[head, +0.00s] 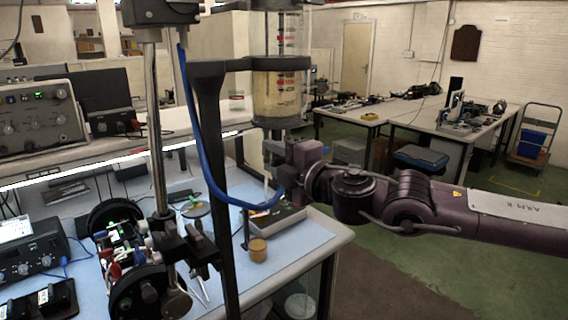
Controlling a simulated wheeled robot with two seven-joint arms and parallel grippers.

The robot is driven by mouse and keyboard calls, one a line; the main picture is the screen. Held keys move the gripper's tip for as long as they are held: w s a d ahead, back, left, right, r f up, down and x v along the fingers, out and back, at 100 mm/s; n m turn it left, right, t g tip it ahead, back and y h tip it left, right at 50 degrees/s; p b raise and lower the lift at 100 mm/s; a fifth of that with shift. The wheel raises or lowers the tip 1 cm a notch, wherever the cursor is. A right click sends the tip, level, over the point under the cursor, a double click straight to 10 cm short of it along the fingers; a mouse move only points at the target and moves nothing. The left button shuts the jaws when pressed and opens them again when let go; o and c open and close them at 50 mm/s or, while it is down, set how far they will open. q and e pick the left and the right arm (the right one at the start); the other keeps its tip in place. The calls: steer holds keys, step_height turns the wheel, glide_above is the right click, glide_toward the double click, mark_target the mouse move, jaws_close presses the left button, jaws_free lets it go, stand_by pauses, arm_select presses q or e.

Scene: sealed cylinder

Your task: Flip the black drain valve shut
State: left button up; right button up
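The clear sealed cylinder (277,92) with red and black markings holds yellowish liquid in its lower part. It hangs in a black stand (208,130) above the bench. A grey outlet piece shows just under its base. My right gripper (275,168) comes in from the right, directly below the cylinder, its front end close to the outlet. I cannot make out the black drain valve; the dark gripper overlaps that area. The fingers are too small and dark to show whether they are open or shut. My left gripper is not in view.
A blue hose (205,165) loops down beside the stand towards the outlet. A metal pole (153,110) stands left of it. Open floor lies to the right.

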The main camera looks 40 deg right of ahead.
mark_target(282, 162)
steer(key=shift+s+d+b, duration=0.15)
steer(key=shift+s+b, duration=0.7)
steer(key=shift+s, duration=1.05)
steer(key=shift+s+d+b, duration=0.1)
steer(key=shift+s+b, duration=0.7)
steer(key=shift+s, duration=1.05)
steer(key=shift+f, duration=0.1)
